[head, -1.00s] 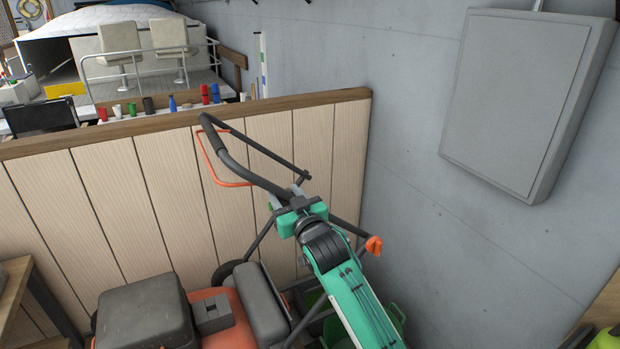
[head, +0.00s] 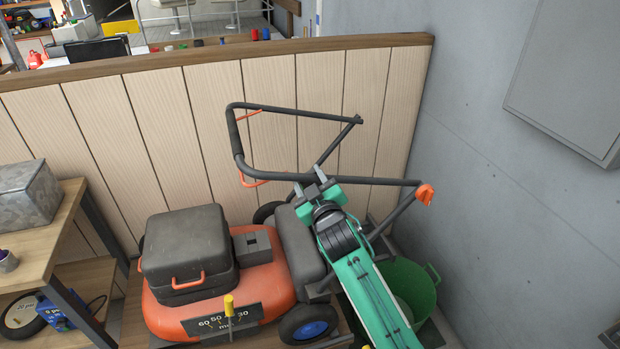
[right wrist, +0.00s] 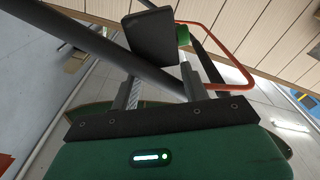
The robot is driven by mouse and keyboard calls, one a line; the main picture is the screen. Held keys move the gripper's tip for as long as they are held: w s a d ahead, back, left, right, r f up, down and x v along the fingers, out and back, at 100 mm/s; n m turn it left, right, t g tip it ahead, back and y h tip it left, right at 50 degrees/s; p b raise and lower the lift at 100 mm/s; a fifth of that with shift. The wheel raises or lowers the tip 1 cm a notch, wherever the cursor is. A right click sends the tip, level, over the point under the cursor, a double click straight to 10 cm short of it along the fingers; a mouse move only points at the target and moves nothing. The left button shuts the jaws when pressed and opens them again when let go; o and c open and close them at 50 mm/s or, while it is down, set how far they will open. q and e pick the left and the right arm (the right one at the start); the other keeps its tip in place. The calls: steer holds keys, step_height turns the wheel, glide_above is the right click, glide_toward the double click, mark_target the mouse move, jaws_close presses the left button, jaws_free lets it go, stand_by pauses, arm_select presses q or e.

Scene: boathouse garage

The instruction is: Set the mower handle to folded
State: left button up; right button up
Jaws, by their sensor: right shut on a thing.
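The mower (head: 268,288) stands by the wood-panelled partition, with an orange deck and a dark grey engine cover (head: 186,245). Its black handle (head: 236,140) bends back at the joints atop the lower tubes, reaching left above the deck, tilted somewhat upward. An orange bail lever (head: 245,182) hangs at the loop; it also shows in the right wrist view (right wrist: 245,68). An orange knob (head: 425,194) sits at the near joint. My right gripper (head: 309,178) is shut on the near tube of the handle, which crosses between its fingers in the right wrist view (right wrist: 160,84). My left gripper is out of view.
The partition (head: 180,130) stands close behind the handle, and a grey wall (head: 500,190) rises at right. A green tub (head: 412,285) is beside the mower, partly behind my right arm. A wooden shelf unit (head: 62,225) holding a metal box stands at left.

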steer(key=shift+f, duration=0.15)
steer(key=o, duration=1.4)
steer(key=shift+c, duration=0.2)
steer(key=shift+d, duration=0.1)
steer(key=shift+r, duration=0.2)
steer(key=shift+s, duration=0.1)
steer(key=b+v, duration=0.2)
steer(key=v, duration=1.1)
steer(key=shift+s+b, duration=0.3)
steer(key=shift+b, duration=0.05)
steer(key=shift+d+f, duration=0.15)
steer(key=shift+f, duration=0.1)
